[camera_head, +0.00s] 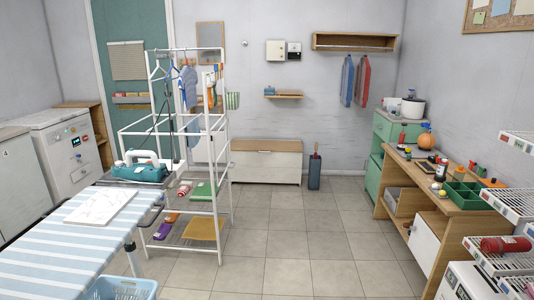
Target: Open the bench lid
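A low bench (267,167) stands against the back wall, a little left of the room's middle, in the head view. It has a white front and a brown wooden top that looks like its lid (267,146). The lid looks shut and lies flat on the bench. The bench's left end is partly hidden behind the white drying rack. Neither of my grippers is in view.
A white drying rack (222,118) with hanging clothes and shelves stands left of centre. A striped ironing board (62,232) is at the front left. A dark bin (314,172) stands right of the bench. A wooden workbench (455,206) lines the right. The middle tiled floor (300,235) is clear.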

